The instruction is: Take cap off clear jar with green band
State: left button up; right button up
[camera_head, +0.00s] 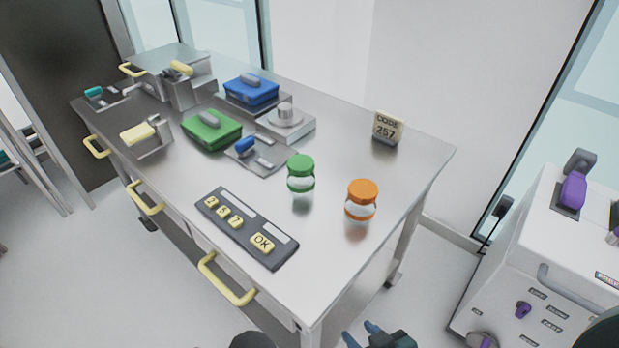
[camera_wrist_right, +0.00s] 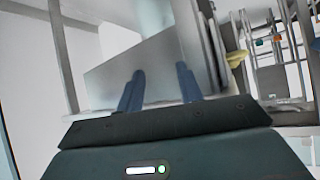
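The clear jar with green band (camera_head: 301,185) stands upright on the metal table (camera_head: 330,255), near its middle. Its green cap (camera_head: 300,163) sits on top. My right gripper (camera_head: 362,334) is at the bottom edge of the head view, in front of the table and well away from the jar. In the right wrist view its two blue fingers (camera_wrist_right: 160,88) are apart with nothing between them. The jar does not show in the right wrist view. My left gripper cannot be made out in the head view.
A clear jar with an orange cap (camera_head: 361,200) stands right of the green one. A keypad (camera_head: 247,228) lies at the table's front. A code block (camera_head: 387,128), a green box (camera_head: 211,130) and a blue box (camera_head: 251,90) stand farther back. A white cabinet (camera_head: 540,270) is at right.

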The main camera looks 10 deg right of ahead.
aim_at(304, 187)
jog(key=l+u, duration=0.15)
jog(key=l, duration=0.2)
jog(key=k+l+u, duration=0.15)
jog(key=l, duration=0.25)
jog(key=l+u, duration=0.15)
jog(key=l, duration=0.2)
jog(key=k+l+u, duration=0.1)
jog(key=l, duration=0.25)
jog(key=k, duration=0.05)
